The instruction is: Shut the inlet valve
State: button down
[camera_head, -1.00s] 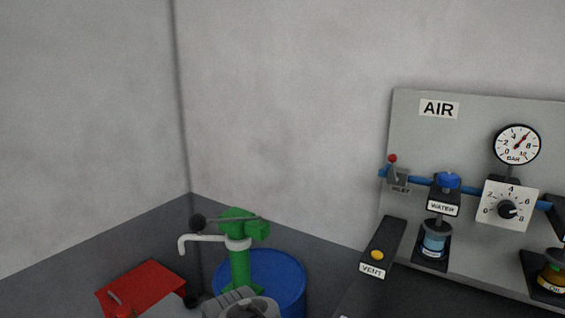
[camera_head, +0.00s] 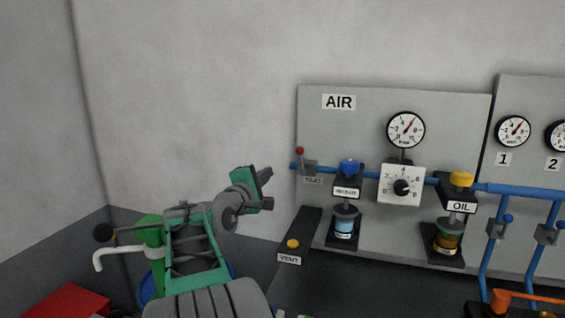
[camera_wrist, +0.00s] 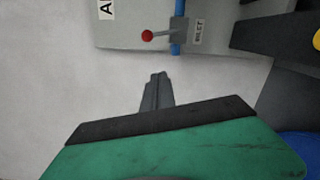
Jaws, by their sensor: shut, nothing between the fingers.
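The inlet valve (camera_head: 309,168) is a small grey block on the blue pipe at the left end of the AIR panel. Its short lever ends in a red ball (camera_head: 299,151) and stands up from the block. In the wrist view the valve (camera_wrist: 179,34) and its red ball (camera_wrist: 147,36) show at the top, beside the INLET label (camera_wrist: 198,33). My gripper (camera_head: 268,174) is left of the valve and apart from it. In the wrist view its fingers (camera_wrist: 157,78) are together and empty, pointing towards the valve.
The AIR panel (camera_head: 340,220) also carries a gauge (camera_head: 405,130), a dial (camera_head: 401,187), and WATER (camera_head: 345,228) and OIL (camera_head: 446,240) units. A VENT box (camera_head: 297,238) with a yellow button juts out below the valve. A green pump (camera_head: 150,232) and red object (camera_head: 64,303) are at lower left.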

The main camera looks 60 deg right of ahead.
jog(key=s+d+r+n+p, duration=0.1)
jog(key=d+r+p, duration=0.1)
jog(key=d, duration=0.9)
jog(key=shift+s+n+p, duration=0.3)
jog(key=shift+s+p, duration=0.1)
jog(key=shift+p, duration=0.5)
